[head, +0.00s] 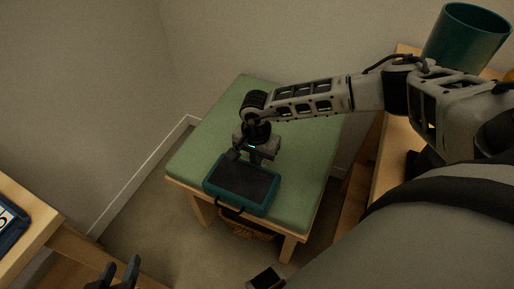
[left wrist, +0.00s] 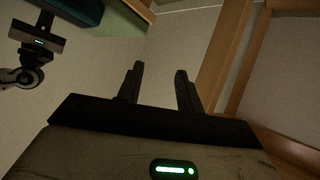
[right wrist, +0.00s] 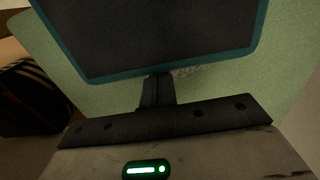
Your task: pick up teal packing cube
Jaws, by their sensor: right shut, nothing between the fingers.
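The teal packing cube (head: 242,187), with a dark top panel and a black handle loop, lies flat near the front edge of the green-topped bench (head: 302,140). It fills the top of the right wrist view (right wrist: 165,35) and shows at the upper edge of the left wrist view (left wrist: 82,9). My right gripper (head: 254,159) is at the cube's far edge. Its fingers (right wrist: 157,90) are together and empty beside the cube's rim; contact is unclear. My left gripper (head: 121,272) is open and empty, low at the left, away from the bench; its spread fingers show in the left wrist view (left wrist: 158,85).
A wooden table (head: 42,215) with a dark blue item (head: 12,226) stands at the left. A wicker basket (head: 245,228) is under the bench. A teal bin (head: 466,40) stands at the upper right. The bench top behind the cube is mostly clear.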

